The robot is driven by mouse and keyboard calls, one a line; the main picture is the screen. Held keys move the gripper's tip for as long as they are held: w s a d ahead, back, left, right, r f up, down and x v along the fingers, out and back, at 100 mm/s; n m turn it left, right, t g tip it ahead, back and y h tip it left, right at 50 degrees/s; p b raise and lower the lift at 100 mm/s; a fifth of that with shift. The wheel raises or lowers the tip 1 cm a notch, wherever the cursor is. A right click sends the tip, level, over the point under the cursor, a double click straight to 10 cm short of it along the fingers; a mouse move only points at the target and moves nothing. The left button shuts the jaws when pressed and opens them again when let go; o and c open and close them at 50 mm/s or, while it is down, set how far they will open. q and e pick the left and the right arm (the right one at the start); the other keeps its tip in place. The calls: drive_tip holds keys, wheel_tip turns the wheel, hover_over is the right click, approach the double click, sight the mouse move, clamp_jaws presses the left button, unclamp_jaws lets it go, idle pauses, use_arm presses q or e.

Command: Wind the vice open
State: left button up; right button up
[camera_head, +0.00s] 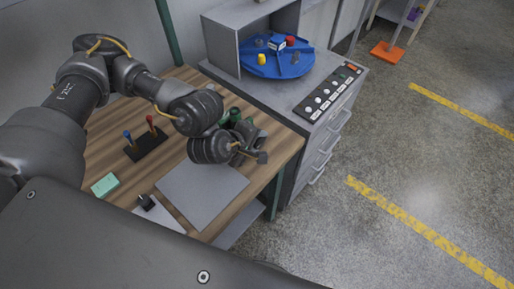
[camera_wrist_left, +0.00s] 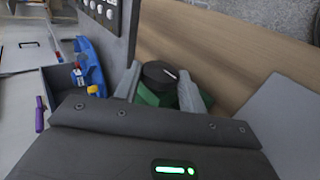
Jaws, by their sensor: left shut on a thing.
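The green vice (camera_head: 231,116) stands on the wooden bench near its right edge, partly hidden by my left arm in the head view. Its green body also shows in the left wrist view (camera_wrist_left: 147,98), under a dark round knob (camera_wrist_left: 157,72) with a white mark on top. My left gripper (camera_head: 248,142) is at the vice. In the left wrist view its two grey fingers (camera_wrist_left: 160,84) stand on either side of the knob, shut on it. The jaw gap of the vice is hidden. My right gripper is not in view.
A grey plate (camera_head: 201,193) lies in front of the vice. A dark block with red and blue levers (camera_head: 146,142) and a green box (camera_head: 105,185) are to the left. A grey cabinet with a blue turntable (camera_head: 280,64) and a button panel (camera_head: 329,92) adjoins the bench.

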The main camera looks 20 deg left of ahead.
use_arm(q)
drive_tip(key=shift+f, duration=0.1)
idle(0.3)
drive_tip(key=o, duration=1)
drive_tip(key=shift+s+a+r+p, duration=0.15)
drive_tip(key=shift+s+r+p, duration=0.2)
drive_tip(key=shift+r+p, duration=0.15)
drive_tip(key=shift+p+v, duration=4.9)
drive_tip(key=shift+p, duration=0.15)
drive_tip(key=shift+f, duration=0.15)
